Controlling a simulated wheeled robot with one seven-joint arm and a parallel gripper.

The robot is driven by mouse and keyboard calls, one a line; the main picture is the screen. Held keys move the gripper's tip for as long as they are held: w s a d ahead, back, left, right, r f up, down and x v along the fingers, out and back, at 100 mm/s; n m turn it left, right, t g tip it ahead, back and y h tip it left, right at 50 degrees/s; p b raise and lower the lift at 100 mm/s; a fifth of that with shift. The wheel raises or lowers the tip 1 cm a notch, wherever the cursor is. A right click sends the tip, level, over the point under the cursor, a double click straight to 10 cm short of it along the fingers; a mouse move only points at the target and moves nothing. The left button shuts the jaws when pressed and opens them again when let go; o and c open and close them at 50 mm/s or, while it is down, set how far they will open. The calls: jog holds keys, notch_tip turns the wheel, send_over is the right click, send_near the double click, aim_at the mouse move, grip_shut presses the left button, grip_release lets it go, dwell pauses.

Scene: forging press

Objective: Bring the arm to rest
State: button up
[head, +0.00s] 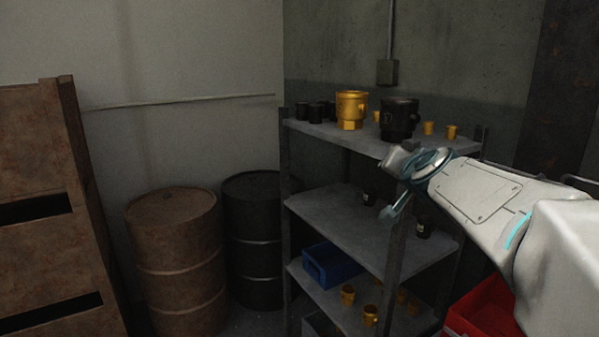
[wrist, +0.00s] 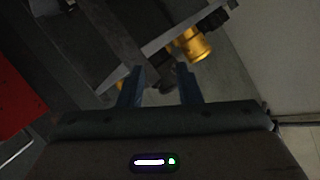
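My arm (head: 490,195) reaches in from the right side of the head view toward the shelf rack, its end in front of the rack's top and middle shelves. My gripper (wrist: 161,78) shows in the wrist view with its two blue fingers apart and nothing visible held between them. Dark shapes behind the fingers are too dim to name. In the head view the fingers are small and partly hidden by the wrist.
The grey top shelf (head: 325,131) bears a large yellow fitting (head: 351,108), a large black one (head: 399,117) and several small ones. A blue bin (head: 331,266) sits lower. A red bin (head: 482,310) is below my arm. Rusty (head: 176,255) and black (head: 253,240) drums stand left.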

jog(key=s+a+f+n+g+y, duration=0.1)
jog(key=s+a+f+n+g, duration=0.15)
jog(key=s+f, duration=0.45)
jog(key=s+a+f+n+g+y, duration=0.1)
jog(key=s+a+f+n+g, duration=0.2)
jog(key=s+f, duration=0.4)
jog(key=s+f+n+g+h, duration=0.1)
jog(key=s+f+g, duration=0.4)
jog(key=s+f, duration=0.5)
jog(key=s+b, duration=0.1)
jog(key=s, duration=0.3)
jog(key=shift+f, duration=0.3)
